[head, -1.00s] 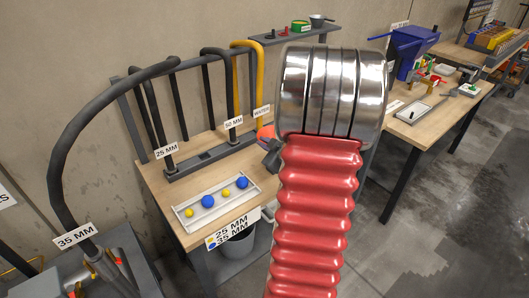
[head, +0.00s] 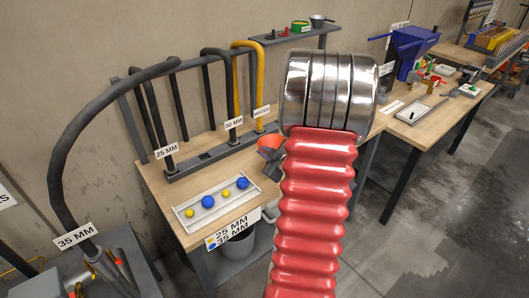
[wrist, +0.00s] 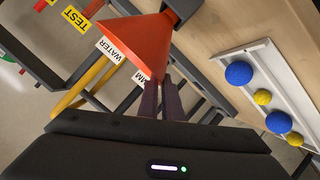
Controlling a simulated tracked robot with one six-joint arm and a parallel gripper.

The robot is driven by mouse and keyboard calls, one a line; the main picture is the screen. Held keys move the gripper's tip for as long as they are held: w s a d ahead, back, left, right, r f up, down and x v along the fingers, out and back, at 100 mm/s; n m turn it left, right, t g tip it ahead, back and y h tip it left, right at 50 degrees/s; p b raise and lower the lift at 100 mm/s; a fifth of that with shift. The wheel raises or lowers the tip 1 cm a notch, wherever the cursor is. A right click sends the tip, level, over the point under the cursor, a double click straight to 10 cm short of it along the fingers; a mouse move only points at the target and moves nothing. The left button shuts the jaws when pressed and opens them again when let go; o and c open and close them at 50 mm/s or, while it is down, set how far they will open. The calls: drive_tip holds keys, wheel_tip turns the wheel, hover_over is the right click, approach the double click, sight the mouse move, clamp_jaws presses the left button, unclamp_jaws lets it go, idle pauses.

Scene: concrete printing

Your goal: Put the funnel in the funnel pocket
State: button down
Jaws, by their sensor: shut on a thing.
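The orange funnel (wrist: 138,42) is a cone that fills the upper middle of the wrist view, in front of my gripper's dark fingers (wrist: 168,98). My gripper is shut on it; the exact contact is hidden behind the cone. In the head view the funnel (head: 269,143) shows beside my red ribbed arm, above the right part of the near workbench, with a dark bit of my gripper (head: 274,160) just below it. My arm hides much of that area. I cannot tell for sure which part is the funnel pocket.
The near workbench (head: 162,189) carries a white tray (head: 185,222) with blue and yellow balls. Behind it stand dark hoses and a yellow hose (head: 258,90) on a rail. A grey bucket (head: 237,246) sits below. A wall shelf (head: 300,34) is at the back.

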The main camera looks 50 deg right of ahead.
drive_tip(key=shift+f, duration=0.1)
drive_tip(key=c, duration=1.9)
unclamp_jaws()
drive_tip(key=shift+c, duration=0.2)
drive_tip(key=v, duration=1.2)
drive_tip(key=shift+a, duration=0.1)
